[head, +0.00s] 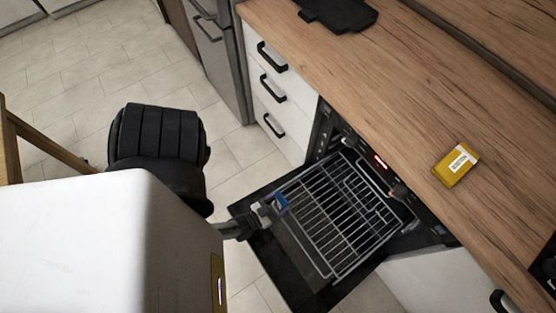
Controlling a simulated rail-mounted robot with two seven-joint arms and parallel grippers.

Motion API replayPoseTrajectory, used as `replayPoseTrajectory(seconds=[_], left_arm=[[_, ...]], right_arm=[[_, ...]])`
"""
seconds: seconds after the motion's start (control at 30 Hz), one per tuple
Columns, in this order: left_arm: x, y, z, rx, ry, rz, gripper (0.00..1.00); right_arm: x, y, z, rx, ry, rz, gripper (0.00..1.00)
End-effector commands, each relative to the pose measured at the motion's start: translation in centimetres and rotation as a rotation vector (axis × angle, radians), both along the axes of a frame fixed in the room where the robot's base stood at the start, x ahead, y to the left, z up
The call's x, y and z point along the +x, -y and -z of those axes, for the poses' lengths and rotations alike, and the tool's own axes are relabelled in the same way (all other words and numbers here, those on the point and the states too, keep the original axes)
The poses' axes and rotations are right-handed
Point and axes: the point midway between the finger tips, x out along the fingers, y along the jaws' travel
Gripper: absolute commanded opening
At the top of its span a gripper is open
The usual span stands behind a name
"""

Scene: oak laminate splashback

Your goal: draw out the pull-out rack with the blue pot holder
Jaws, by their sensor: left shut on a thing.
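The wire pull-out rack (335,215) extends out of the open oven, above the lowered dark oven door (283,268). My right gripper is not in view.
A wooden worktop (400,95) runs above the oven, with a yellow packet (455,165) and a black board (338,13) on it. White drawers (272,88) with black handles stand left of the oven. The tiled floor (105,60) is clear at the upper left.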

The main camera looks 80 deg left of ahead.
Motion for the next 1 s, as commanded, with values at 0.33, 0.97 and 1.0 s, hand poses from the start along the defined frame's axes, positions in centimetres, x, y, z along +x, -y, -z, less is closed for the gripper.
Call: replayPoseTrajectory(seconds=[0.33, 0.97, 1.0], left_arm=[[-0.7, 0.3, -1.2, -0.001, -0.002, 0.0, 0.45], [-5.8, 2.9, -3.0, -0.001, 0.0, 0.0, 0.45], [-6.2, 3.1, -3.1, -0.002, -0.001, 0.0, 0.45]], right_arm=[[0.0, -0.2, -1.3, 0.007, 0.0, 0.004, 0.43], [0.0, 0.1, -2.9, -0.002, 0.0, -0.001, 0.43], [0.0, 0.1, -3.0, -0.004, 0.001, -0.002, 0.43]])
